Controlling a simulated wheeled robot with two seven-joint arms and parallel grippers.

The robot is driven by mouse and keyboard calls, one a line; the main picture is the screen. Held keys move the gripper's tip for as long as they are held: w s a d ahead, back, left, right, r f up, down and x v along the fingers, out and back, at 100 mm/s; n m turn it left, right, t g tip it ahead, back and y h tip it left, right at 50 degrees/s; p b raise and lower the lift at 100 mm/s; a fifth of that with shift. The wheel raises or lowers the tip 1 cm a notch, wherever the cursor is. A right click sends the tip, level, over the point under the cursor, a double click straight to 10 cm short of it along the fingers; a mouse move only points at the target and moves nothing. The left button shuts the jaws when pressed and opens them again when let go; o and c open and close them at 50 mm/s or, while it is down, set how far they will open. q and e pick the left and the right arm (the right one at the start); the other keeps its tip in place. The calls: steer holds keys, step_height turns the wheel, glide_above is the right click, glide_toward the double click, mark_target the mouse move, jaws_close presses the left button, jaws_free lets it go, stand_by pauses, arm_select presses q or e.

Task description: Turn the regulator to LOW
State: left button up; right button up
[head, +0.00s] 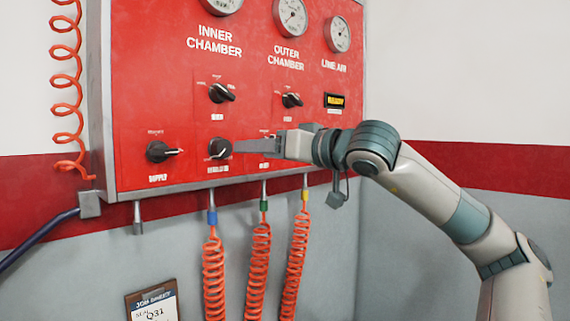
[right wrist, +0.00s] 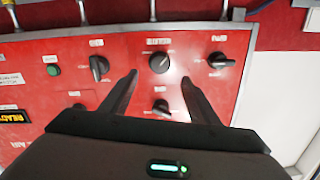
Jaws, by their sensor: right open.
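The regulator knob (head: 219,149) is a round black knob in the bottom row of the red panel (head: 150,80), with a small label under it that seems to read REGULATOR. My right gripper (head: 236,147) reaches in from the right, its fingertips at or just in front of the knob's right side. In the right wrist view, which is upside down, the regulator knob (right wrist: 160,63) lies between the tips of my open right gripper (right wrist: 159,77), apart from both fingers. A pale pointer mark shows on it; the setting cannot be read. My left gripper is not in view.
The supply knob (head: 161,151) sits left of the regulator. Two black knobs (head: 221,93) (head: 291,100) are above. Gauges (head: 291,17) line the top. Coiled orange hoses (head: 213,275) hang below the panel. A clipboard (head: 153,302) is on the lower wall.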

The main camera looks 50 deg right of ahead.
steer(key=s+b, duration=0.2)
steer(key=s, duration=0.4)
steer(key=shift+s+a+r, duration=0.15)
steer(key=shift+a+r, duration=0.05)
steer(key=shift+a, duration=0.05)
